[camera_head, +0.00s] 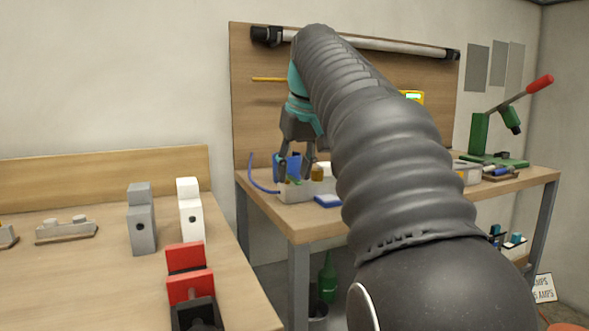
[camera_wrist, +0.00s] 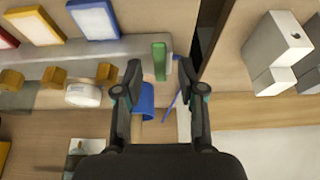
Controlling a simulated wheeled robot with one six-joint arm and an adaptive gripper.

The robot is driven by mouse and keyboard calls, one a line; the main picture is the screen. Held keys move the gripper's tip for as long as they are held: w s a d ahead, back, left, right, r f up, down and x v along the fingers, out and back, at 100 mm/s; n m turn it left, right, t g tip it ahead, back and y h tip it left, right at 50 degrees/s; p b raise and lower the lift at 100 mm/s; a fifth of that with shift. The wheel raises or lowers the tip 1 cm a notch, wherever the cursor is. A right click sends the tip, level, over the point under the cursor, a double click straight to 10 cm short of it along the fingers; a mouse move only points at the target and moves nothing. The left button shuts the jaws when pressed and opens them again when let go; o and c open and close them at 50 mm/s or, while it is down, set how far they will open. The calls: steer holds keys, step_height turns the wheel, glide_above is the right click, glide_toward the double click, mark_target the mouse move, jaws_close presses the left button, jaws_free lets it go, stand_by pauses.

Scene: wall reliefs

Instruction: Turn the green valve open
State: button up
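The green valve handle (camera_wrist: 159,61) shows in the wrist view as a short green bar at the end of a grey block (camera_wrist: 125,47). My gripper (camera_wrist: 159,66) is open. Its two fingers stand to the left and right of the green bar, with a gap on each side and nothing held. In the head view my gripper (camera_head: 296,176) points down at the left end of the right workbench, over the grey block (camera_head: 317,187). The handle is mostly hidden by the fingers there. I cannot tell the exact height of the fingertips over it.
A blue cup-like thing (camera_wrist: 144,98) and a blue hose (camera_head: 262,185) are close to the fingers. Brass fittings (camera_wrist: 105,72) line the block. A wooden backboard (camera_head: 258,120) rises behind. Grey (camera_head: 142,220) and white (camera_head: 190,212) blocks stand on the left table, across a gap.

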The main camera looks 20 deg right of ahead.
jaws_close()
